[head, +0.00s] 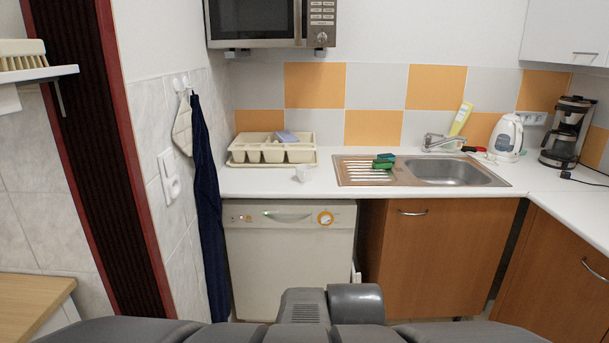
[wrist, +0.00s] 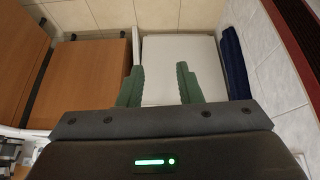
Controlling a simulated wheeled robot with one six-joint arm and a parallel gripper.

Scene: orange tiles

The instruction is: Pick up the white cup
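The cup is not visible in the wrist view. My gripper (wrist: 160,68) shows in the wrist view with its two green fingers spread apart and nothing between them. Behind the fingers is the white dishwasher front, which appears upside down there. My gripper is not visible in the head view, so I cannot tell its exact distance from the cup.
A kettle (head: 505,138) and coffee maker (head: 567,132) stand farther right. A microwave (head: 270,22) hangs above. A dark blue towel (head: 207,200) hangs left.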

